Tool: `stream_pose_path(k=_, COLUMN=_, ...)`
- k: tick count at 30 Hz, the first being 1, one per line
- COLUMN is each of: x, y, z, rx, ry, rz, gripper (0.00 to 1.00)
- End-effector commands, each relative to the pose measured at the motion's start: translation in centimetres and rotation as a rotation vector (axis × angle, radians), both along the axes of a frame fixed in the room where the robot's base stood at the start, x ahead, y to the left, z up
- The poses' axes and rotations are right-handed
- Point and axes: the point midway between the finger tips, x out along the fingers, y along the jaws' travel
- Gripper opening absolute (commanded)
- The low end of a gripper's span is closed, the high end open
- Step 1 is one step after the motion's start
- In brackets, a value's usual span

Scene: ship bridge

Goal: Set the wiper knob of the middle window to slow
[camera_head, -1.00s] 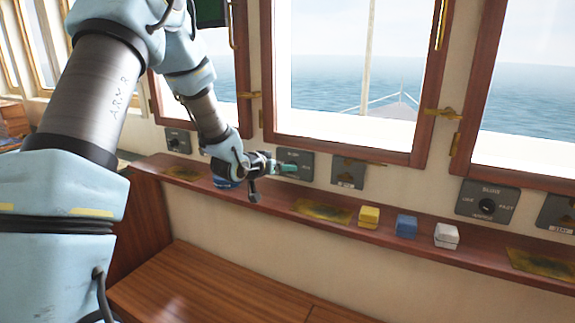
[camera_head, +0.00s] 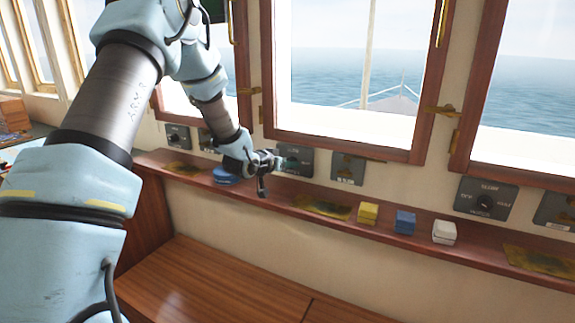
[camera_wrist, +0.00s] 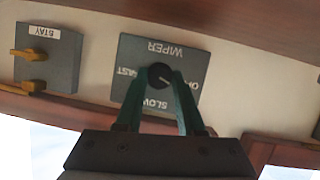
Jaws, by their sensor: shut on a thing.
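The wiper panel (camera_head: 296,158) of the middle window is a dark grey plate on the wall under that window (camera_head: 345,70). In the wrist view the panel (camera_wrist: 190,58) appears upside down, with WIPER at the top, SLOW below, FAST on the left and OFF on the right. Its round black knob (camera_wrist: 160,75) has a small light mark that seems to point right, towards OFF. My gripper (camera_wrist: 158,84) has its green fingers on either side of the knob and is shut on it. In the head view my gripper (camera_head: 281,166) partly covers the panel.
A STAY panel (camera_wrist: 47,58) with yellow levers sits beside the wiper panel. The narrow wooden ledge (camera_head: 285,190) below holds a blue round object (camera_head: 226,175) and yellow (camera_head: 368,213), blue (camera_head: 405,222) and white (camera_head: 444,232) boxes. Another wiper panel (camera_head: 487,198) is at right.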

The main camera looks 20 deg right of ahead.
Motion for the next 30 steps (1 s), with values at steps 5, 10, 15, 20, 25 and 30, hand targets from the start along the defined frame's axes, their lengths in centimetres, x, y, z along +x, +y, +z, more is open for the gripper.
stream_pose_path(k=5, x=-0.04, y=-0.03, z=0.02, rx=0.0, ry=0.0, rz=-0.001, gripper=0.07)
stream_pose_path(k=10, x=-0.04, y=-0.04, z=0.02, rx=0.0, ry=0.0, rz=-0.001, gripper=0.0)
stream_pose_path(k=15, x=-0.06, y=-0.06, z=-0.03, rx=0.002, ry=-0.002, rz=-0.001, gripper=0.0)
stream_pose_path(k=20, x=-0.11, y=-0.11, z=-0.19, rx=0.017, ry=-0.024, rz=-0.002, gripper=0.0)
stream_pose_path(k=25, x=-0.22, y=-0.22, z=-0.49, rx=0.064, ry=-0.086, rz=-0.004, gripper=0.0)
stream_pose_path(k=30, x=-0.32, y=-0.34, z=-0.81, rx=0.145, ry=-0.189, rz=-0.004, gripper=0.0)
